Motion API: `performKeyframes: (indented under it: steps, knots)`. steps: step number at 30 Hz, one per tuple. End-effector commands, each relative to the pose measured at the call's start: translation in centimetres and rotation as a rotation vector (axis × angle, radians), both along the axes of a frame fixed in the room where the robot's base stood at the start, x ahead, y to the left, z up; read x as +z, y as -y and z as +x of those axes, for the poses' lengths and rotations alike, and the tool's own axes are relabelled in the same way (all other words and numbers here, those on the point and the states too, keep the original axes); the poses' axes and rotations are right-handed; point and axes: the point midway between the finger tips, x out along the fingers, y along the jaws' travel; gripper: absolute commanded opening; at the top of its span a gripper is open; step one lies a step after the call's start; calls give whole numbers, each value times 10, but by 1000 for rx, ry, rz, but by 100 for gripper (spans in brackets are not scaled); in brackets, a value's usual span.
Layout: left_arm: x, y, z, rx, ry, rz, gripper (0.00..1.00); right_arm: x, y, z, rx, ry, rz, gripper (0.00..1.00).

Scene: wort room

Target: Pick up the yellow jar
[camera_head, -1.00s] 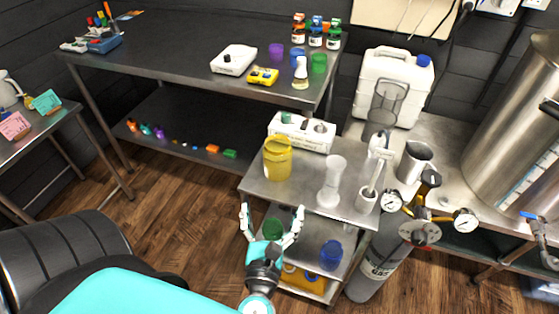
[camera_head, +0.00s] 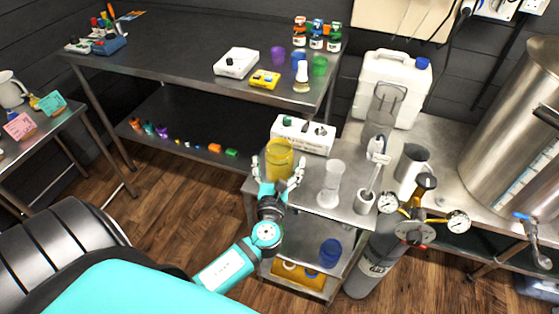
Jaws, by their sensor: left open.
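The yellow jar (camera_head: 279,157) is see-through and stands upright on the top shelf of the small steel cart (camera_head: 312,197). My left gripper (camera_head: 279,173) is open at the near side of the jar. Its two fingers reach along the left and right of the jar's lower part, with the jar between them. I cannot tell whether a finger touches it. The jar's base is partly hidden by the gripper. My right gripper is not in view.
A white device (camera_head: 303,134) stands right behind the jar. A clear cylinder (camera_head: 330,184) and a white holder (camera_head: 365,201) stand to the right on the cart. A blue jar (camera_head: 330,253) is on the lower shelf. Gauges and a grey gas cylinder (camera_head: 374,266) stand right of the cart.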

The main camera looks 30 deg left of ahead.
Motion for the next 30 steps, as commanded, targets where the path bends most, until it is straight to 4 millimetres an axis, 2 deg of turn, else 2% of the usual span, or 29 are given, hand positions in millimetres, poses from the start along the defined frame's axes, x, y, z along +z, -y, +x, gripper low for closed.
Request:
performKeyframes:
  steps: [4,12,27,30]
  knots:
    - [1,-7,14,0,1,0,98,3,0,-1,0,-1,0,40]
    - [0,-7,15,0,0,-1,97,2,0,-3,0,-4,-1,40]
    - [0,-7,15,0,0,-1,31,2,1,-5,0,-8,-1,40]
    - [0,-7,15,0,0,-1,30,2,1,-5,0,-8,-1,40]
